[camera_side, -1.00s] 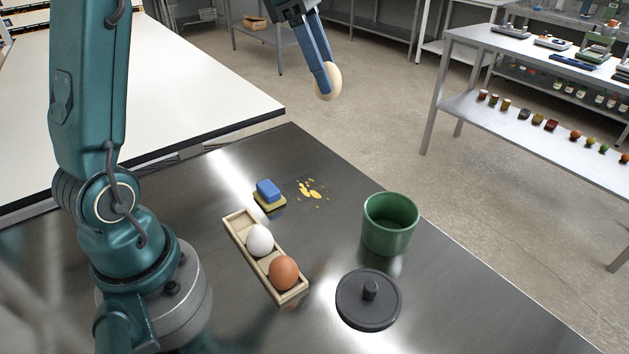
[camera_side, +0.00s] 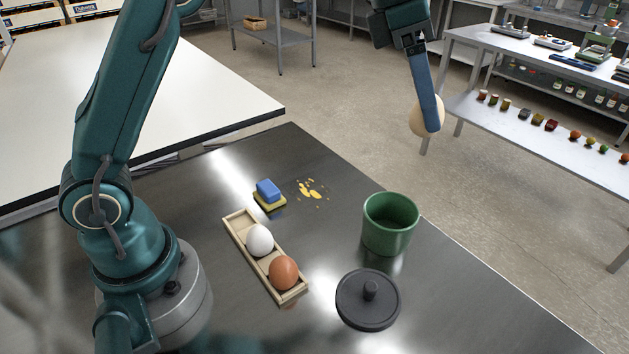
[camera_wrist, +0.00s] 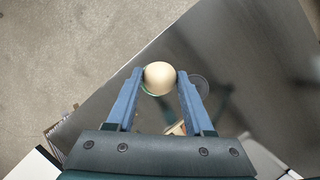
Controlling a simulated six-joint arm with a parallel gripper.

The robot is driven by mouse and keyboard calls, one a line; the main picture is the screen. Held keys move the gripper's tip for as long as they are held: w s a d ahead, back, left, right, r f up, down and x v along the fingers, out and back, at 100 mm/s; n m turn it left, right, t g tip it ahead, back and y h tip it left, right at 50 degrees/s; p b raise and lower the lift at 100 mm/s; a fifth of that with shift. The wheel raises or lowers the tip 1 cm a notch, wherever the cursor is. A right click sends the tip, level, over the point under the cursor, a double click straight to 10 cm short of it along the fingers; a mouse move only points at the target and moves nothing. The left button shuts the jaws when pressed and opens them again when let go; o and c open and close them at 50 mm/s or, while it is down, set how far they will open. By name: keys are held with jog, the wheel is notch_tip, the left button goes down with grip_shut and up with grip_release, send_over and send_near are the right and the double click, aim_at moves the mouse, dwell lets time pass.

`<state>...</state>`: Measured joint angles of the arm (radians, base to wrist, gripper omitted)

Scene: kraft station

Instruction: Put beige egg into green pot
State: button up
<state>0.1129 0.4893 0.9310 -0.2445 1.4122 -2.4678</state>
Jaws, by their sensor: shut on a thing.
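My gripper (camera_side: 428,118) is shut on the beige egg (camera_side: 419,121) and holds it high in the air, above and to the right of the pot in the side view. In the wrist view the egg (camera_wrist: 160,78) sits between the two blue fingertips. The green pot (camera_side: 389,236) stands upright and open on the metal table; its inside looks empty. In the wrist view the egg hides most of the pot, and only a bit of green rim (camera_wrist: 148,92) shows beside it.
A dark lid (camera_side: 352,312) with a knob lies in front of the pot. A wooden tray (camera_side: 236,233) holds a white egg (camera_side: 260,240) and a brown egg (camera_side: 283,272). A blue and yellow sponge (camera_side: 268,192) lies beside a yellow spill (camera_side: 312,190).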

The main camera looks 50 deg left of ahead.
notch_tip(320, 180, down, 10)
jog(key=shift+r, duration=0.2)
dwell(0.3)
jog(key=shift+s+a, duration=0.1)
jog(key=shift+s+a, duration=0.55)
jog(key=shift+a, duration=0.05)
dwell(0.5)
jog(key=shift+f, duration=2.95)
jog(key=shift+d+f, duration=0.1)
jog(key=shift+f, duration=2.15)
